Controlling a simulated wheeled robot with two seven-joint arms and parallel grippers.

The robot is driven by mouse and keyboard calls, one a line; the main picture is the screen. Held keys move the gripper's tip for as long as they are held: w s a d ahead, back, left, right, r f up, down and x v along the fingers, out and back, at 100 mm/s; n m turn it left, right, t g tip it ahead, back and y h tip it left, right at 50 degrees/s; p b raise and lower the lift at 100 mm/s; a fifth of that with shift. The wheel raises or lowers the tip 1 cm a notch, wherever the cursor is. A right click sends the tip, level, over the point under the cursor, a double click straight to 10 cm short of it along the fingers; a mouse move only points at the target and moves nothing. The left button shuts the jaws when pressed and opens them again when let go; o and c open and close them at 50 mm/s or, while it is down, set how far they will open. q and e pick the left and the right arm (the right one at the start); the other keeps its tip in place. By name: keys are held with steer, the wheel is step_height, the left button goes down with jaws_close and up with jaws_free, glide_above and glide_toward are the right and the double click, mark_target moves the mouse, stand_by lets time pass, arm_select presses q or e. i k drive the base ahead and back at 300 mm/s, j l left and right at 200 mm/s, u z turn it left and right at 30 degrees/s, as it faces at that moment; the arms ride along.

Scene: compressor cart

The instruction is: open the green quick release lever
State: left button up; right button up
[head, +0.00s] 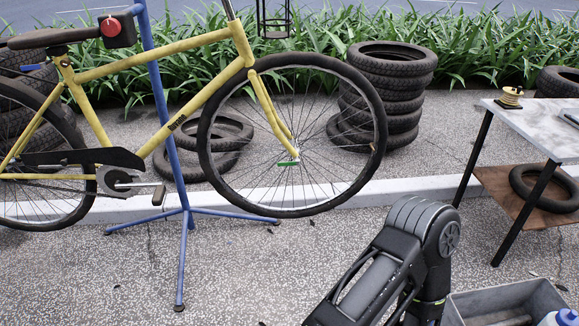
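The green quick release lever (288,163) is at the front wheel's hub, at the lower end of the yellow fork. It is small and lies roughly level, pointing left from the hub. The front wheel (203,130) belongs to a yellow bicycle (205,91) held up on a blue repair stand (168,105). One of my arms rises from the bottom at right of centre, well below and right of the lever. Neither of my grippers shows in the head view.
Stacked tires (392,85) stand behind the wheel, and loose tires (215,133) lie on the ground. A table (540,125) is at right, with a grey bin (515,298) at the lower right. The stand's blue legs spread below the bicycle. Pavement in front of the wheel is mostly clear.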

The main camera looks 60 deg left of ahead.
mark_target(297, 162)
steer(key=u, duration=0.45)
steer(key=l+u, duration=0.1)
steer(key=u, duration=0.4)
steer(key=l+u, duration=0.1)
steer(key=u, duration=0.35)
steer(key=l+u, duration=0.1)
steer(key=u, duration=0.4)
steer(key=l+u, duration=0.1)
steer(key=u, duration=0.35)
steer(key=i, duration=0.55)
